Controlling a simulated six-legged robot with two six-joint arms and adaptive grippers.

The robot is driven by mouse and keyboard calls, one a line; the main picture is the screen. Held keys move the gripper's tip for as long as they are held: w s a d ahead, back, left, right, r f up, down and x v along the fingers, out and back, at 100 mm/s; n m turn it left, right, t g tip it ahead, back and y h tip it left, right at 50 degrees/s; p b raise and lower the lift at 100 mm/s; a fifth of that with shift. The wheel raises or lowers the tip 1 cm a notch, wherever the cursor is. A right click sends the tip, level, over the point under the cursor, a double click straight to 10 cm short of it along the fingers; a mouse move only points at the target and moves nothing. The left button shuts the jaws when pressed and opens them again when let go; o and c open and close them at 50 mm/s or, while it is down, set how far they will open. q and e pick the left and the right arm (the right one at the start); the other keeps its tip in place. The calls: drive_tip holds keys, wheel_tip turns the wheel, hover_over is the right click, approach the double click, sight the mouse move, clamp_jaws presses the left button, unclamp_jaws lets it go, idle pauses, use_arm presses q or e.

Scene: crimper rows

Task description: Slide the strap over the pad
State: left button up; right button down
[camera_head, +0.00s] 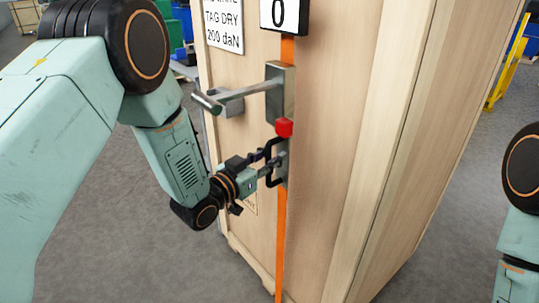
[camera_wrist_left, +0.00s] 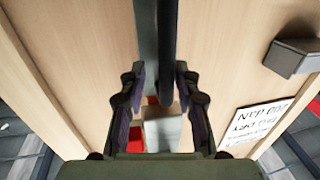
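An orange strap (camera_head: 280,245) runs straight down the face of a wooden crate (camera_head: 318,130). It passes behind a grey metal fitting with a lever (camera_head: 245,93) and a red knob (camera_head: 284,127). I cannot tell which part is the pad. My left gripper (camera_head: 272,165) is at the crate face just below the red knob, beside the strap line. Its fingers are apart around a small grey block (camera_wrist_left: 162,130) in the left wrist view; no firm contact shows. My right gripper is out of view; only part of my right arm shows at the right edge.
A white box reading 0 (camera_head: 284,14) sits above the fitting. A printed sign (camera_head: 224,25) is on the crate's upper left; it also shows in the left wrist view (camera_wrist_left: 262,120). The lever sticks out above my left gripper. Grey floor (camera_head: 440,200) is open right of the crate.

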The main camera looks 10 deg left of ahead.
use_arm(q)
drive_tip(key=shift+w, duration=0.2)
drive_tip(key=v, duration=1.2)
idle(0.4)
drive_tip(key=s+a+f+n+g+y, duration=0.1)
drive_tip(key=s+f+n+g+y, duration=0.2)
drive_tip(key=f, duration=0.5)
drive_tip(key=s+a+f+n+g+y, duration=0.1)
drive_tip(key=s+f+g+y, duration=0.1)
drive_tip(key=s+f+g, duration=0.45)
drive_tip(key=s+f+n+g+y, duration=0.1)
drive_tip(key=s+f+g, duration=0.2)
drive_tip(key=s, duration=0.9)
drive_tip(key=s+a+f+g+y, duration=0.1)
drive_tip(key=s+f+g+y, duration=0.1)
drive_tip(key=s+f, duration=0.7)
drive_tip(key=s+g, duration=0.1)
drive_tip(key=s, duration=0.1)
drive_tip(key=shift+s+a+f+n, duration=0.2)
drive_tip(key=shift+s+a+n, duration=0.1)
drive_tip(key=shift+s+n, duration=0.1)
